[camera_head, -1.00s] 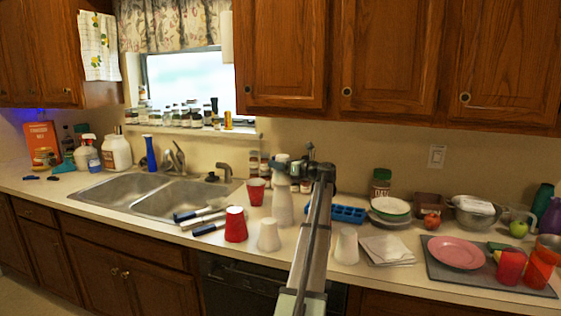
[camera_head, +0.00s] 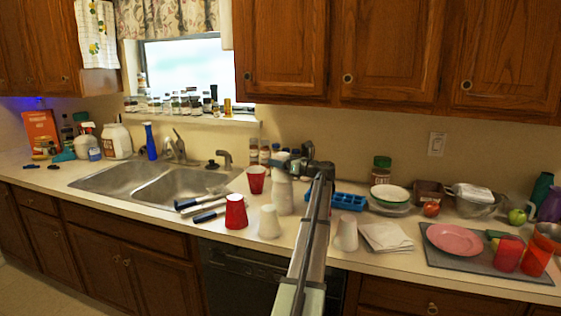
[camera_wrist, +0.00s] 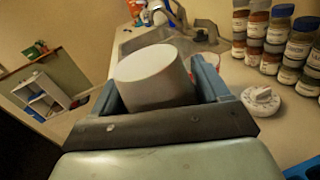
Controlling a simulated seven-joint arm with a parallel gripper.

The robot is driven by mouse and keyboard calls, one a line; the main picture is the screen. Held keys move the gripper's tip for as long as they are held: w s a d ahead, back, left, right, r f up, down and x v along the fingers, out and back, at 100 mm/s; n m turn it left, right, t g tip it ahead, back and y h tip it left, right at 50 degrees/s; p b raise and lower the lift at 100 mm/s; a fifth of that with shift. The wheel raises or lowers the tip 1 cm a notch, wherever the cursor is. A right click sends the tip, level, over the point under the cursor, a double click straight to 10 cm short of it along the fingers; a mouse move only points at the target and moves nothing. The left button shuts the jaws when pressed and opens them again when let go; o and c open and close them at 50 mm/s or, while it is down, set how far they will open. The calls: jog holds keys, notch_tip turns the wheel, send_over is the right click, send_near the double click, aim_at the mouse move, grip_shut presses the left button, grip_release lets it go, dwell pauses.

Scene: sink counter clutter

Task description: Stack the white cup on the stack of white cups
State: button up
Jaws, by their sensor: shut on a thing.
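My gripper (camera_head: 292,163) is over the middle of the counter, shut on a white cup (camera_wrist: 152,78). In the wrist view this cup sits upside down between the two blue-grey fingers, its closed base toward the camera. In the head view a tall white column (camera_head: 283,198) stands directly under the gripper; I cannot tell where the held cup ends and other white cups begin, or whether they touch. Separate upside-down white cups stand in front of it, one at left (camera_head: 269,223) and one right of my arm (camera_head: 346,234). My arm hides part of the counter between them.
A red cup (camera_head: 236,212) stands at front left, another red cup (camera_head: 256,180) behind it. Blue-handled utensils (camera_head: 209,215) lie by the sink (camera_head: 178,188). A blue tray (camera_head: 349,201), folded cloth (camera_head: 386,237) and pink plate (camera_head: 454,240) are to the right. Spice jars (camera_wrist: 283,38) stand behind.

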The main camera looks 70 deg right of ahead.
jog(key=shift+f, duration=0.9)
dwell(0.7)
jog(key=o, duration=1)
jog(key=v, duration=1.4)
jog(key=shift+w, duration=0.1)
